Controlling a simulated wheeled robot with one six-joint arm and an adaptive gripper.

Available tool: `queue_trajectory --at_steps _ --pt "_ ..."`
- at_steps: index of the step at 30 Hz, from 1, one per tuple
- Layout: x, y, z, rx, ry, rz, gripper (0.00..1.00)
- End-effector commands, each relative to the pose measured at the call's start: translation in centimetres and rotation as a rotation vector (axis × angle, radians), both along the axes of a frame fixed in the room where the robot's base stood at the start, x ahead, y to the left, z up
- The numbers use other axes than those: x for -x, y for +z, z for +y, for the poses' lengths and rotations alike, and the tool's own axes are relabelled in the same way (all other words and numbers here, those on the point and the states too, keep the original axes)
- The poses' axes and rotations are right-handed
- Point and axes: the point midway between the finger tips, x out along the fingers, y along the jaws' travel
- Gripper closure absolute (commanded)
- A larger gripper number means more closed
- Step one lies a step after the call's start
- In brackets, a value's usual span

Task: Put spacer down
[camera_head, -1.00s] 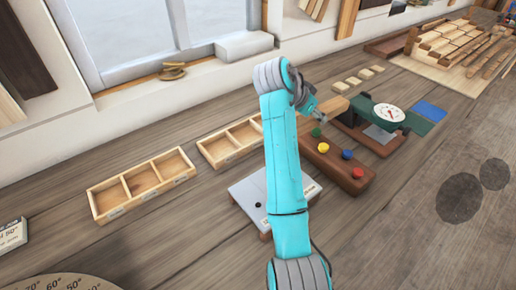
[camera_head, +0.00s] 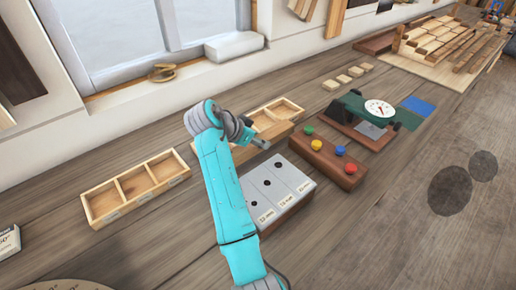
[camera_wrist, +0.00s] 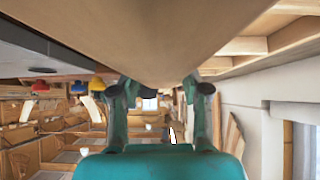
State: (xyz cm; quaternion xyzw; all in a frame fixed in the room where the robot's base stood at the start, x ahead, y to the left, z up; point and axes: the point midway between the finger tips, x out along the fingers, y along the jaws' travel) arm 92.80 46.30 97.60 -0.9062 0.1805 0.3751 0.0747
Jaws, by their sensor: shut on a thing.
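The spacer is a pale wooden piece (camera_head: 279,133) held in my gripper (camera_head: 260,143). In the head view it is in front of the right wooden tray (camera_head: 301,109) and partly covers it; my arm hides some of it. In the wrist view the spacer (camera_wrist: 150,35) fills the top middle, and both fingers of my gripper (camera_wrist: 160,85) are shut on it. I cannot tell whether it touches the tray or the bench.
A grey plate with holes and size labels (camera_head: 291,177) is just in front. A brown block with coloured knobs (camera_head: 341,172) and a dial scale (camera_head: 379,108) stand to the right. An empty three-part tray (camera_head: 113,214) is at left.

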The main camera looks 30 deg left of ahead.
Motion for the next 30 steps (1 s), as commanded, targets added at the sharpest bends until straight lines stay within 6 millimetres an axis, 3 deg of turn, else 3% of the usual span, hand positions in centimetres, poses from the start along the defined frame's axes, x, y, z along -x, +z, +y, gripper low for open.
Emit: queue_trajectory --at_steps 7,19,20,30 --pt "0.0 -3.6 0.0 0.001 0.001 0.000 1.00" --pt "0.0 -4.1 0.0 0.001 0.001 0.000 1.00" --pt "0.0 -4.1 0.0 0.001 0.001 0.000 0.46" --pt "0.0 -4.0 0.0 0.001 0.001 0.000 0.43"
